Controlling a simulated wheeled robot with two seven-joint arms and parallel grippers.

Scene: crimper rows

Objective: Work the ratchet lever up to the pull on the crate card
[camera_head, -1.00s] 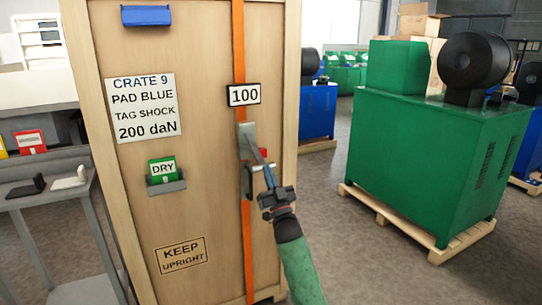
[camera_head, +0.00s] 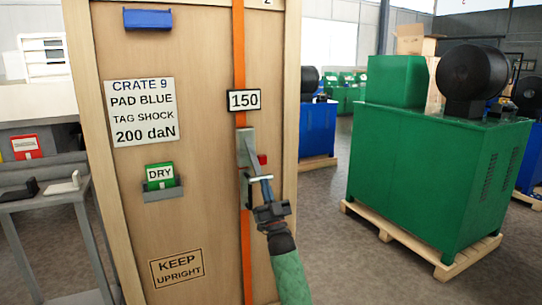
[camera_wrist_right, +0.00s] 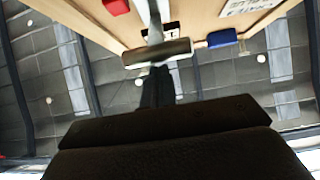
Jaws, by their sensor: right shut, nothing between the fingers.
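The tall wooden crate (camera_head: 205,120) has an orange strap (camera_head: 239,60) with a metal ratchet (camera_head: 246,148) on it. In the right wrist view the crossbar (camera_wrist_right: 157,52) lies just beyond the dark gripper. The readout (camera_head: 243,100) shows 150. The crate card (camera_head: 141,111) reads CRATE 9, PAD BLUE, TAG SHOCK, 200 daN. My left gripper is out of view.
A red part (camera_head: 262,159) sits beside the ratchet. A blue pad (camera_head: 148,18) is high on the crate, and a green DRY tag (camera_head: 160,176) sits in a grey holder. A grey side table (camera_head: 55,197) stands left, a green machine (camera_head: 430,165) right, with floor between.

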